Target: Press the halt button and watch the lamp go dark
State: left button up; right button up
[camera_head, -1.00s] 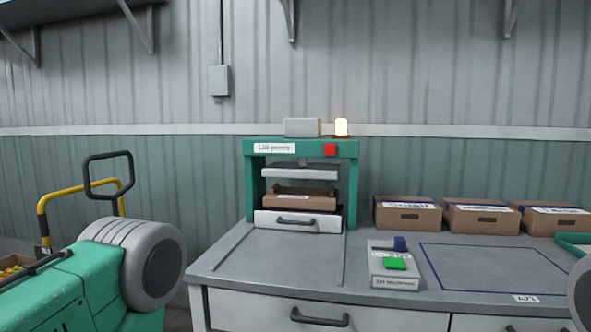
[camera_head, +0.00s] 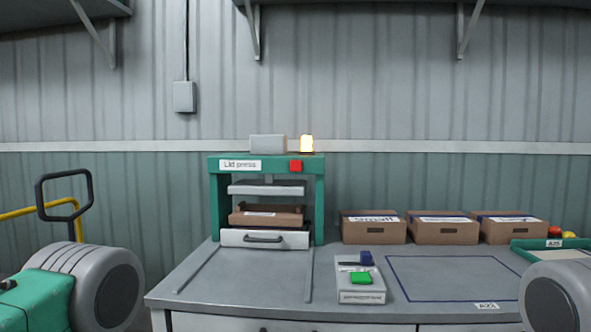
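The green lid press (camera_head: 217,200) stands on the grey bench, with a "Lid press" label on its top beam. The lamp (camera_head: 306,144) on top of the press glows warm yellow-white. A brown box (camera_head: 268,215) lies under the raised grey plate, above a white drawer front with a dark handle. A grey control box (camera_head: 360,291) on the bench carries a green button (camera_head: 360,278) and a dark blue block (camera_head: 366,257). Neither gripper shows; only rounded grey parts of my arms appear at the lower corners.
Several things line the bench back: brown cartons (camera_head: 373,230) with labels and a green tray (camera_head: 530,256) at the right. A blue outlined area (camera_head: 450,278) on the bench is bare.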

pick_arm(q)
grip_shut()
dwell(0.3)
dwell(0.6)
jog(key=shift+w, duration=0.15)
